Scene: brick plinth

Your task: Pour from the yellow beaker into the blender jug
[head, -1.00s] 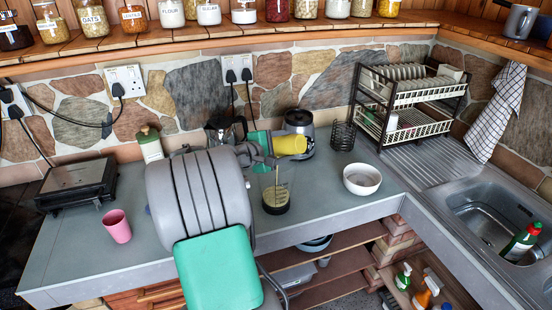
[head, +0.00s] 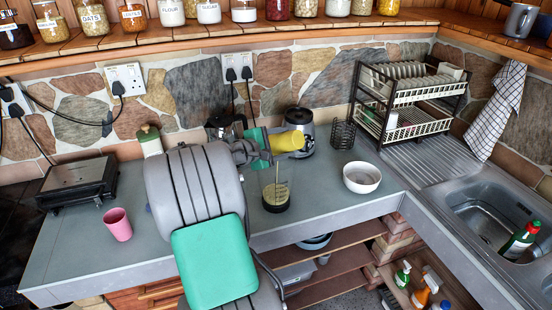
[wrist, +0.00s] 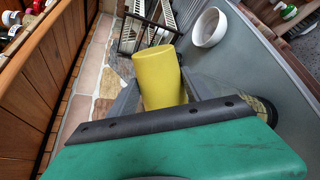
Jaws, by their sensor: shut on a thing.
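My gripper (head: 276,143) is shut on the yellow beaker (head: 289,142), which it holds in the air, lying nearly on its side with one end towards the right. In the wrist view the beaker (wrist: 159,75) sits between the grey fingers of my gripper (wrist: 160,98). Its contents are hidden. The clear blender jug (head: 275,190), with marks on its side and a dark base, stands upright on the counter, below and slightly left of the beaker in the head view. My arm hides part of its top. I see no stream between them.
A grey metallic appliance (head: 302,128) stands behind the beaker. A dark wire holder (head: 343,134) and a white bowl (head: 362,177) are to the right. A pink cup (head: 118,224) stands at the left. The counter (head: 330,205) is clear between jug and bowl.

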